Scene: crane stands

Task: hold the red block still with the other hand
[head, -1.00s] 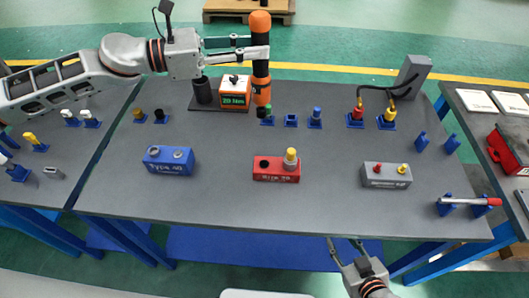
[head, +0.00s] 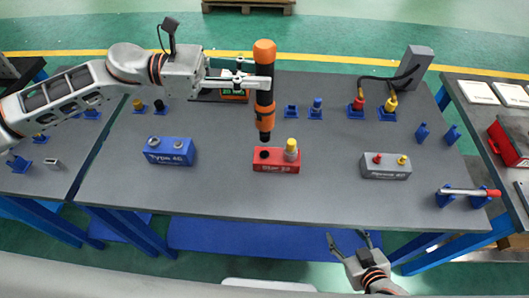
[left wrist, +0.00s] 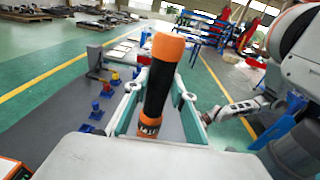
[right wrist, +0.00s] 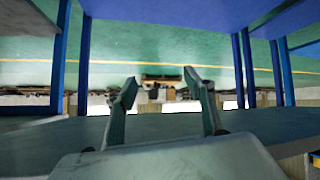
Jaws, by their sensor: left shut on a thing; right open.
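The red block (head: 276,166) sits on the grey table, with a dark hole on its left and a yellow cylindrical piece (head: 291,146) standing in its right side. My left gripper (head: 258,82) is shut on an orange and black power tool (head: 265,75), held upright with its tip just above the block's left hole; contact cannot be told. The tool also fills the middle of the left wrist view (left wrist: 160,85). My right gripper (head: 350,237) is open and empty in front of the table's front edge, below and right of the block. The right wrist view shows its open fingers (right wrist: 168,100).
A blue block (head: 169,152) stands to the left and a grey block (head: 385,167) to the right. Blue holders with coloured pieces line the back, and a red-handled tool (head: 470,192) lies in a stand at the right. The table in front of the red block is clear.

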